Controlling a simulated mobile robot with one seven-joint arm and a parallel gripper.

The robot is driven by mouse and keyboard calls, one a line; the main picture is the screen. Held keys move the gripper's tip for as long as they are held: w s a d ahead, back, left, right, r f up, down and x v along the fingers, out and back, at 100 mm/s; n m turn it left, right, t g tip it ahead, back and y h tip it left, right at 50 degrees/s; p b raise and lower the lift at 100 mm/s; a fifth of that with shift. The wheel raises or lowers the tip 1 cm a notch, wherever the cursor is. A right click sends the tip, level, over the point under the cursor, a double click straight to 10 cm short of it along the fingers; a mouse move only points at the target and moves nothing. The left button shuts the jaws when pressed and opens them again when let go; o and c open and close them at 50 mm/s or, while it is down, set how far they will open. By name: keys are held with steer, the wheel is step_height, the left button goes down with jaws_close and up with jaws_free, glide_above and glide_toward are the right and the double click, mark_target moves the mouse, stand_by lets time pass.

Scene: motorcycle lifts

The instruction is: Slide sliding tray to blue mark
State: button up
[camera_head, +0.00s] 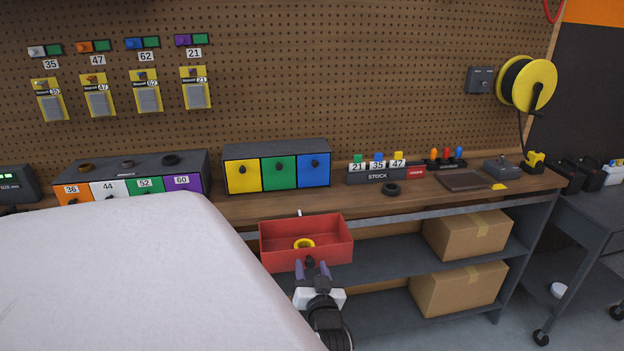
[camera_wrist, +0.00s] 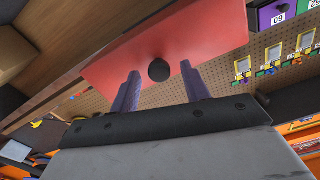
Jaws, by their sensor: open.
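The sliding tray (camera_head: 336,245) is a red open box in front of the workbench's front edge, near the rail. A yellow ring (camera_head: 304,243) lies inside it. A round dark knob (camera_wrist: 159,70) sticks out of its front face. My gripper (camera_head: 312,268) is at the front of the tray, with its two purple fingers open on either side of the knob. In the wrist view the fingers (camera_wrist: 160,82) stand apart, with the knob between their tips; I cannot tell whether either touches it. I cannot make out a blue mark on the rail.
A light rail (camera_head: 400,218) runs along the front edge of the wooden bench (camera_head: 430,203). A small white marker (camera_head: 299,213) stands behind the tray. A large pale surface (camera_head: 130,275) fills the lower left. Cardboard boxes (camera_head: 465,235) sit on lower shelves at right.

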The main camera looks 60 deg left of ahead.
steer(key=shift+s+d+f, duration=0.15)
steer(key=shift+d, duration=0.3)
steer(key=b+v, duration=0.4)
steer(key=v, duration=0.9)
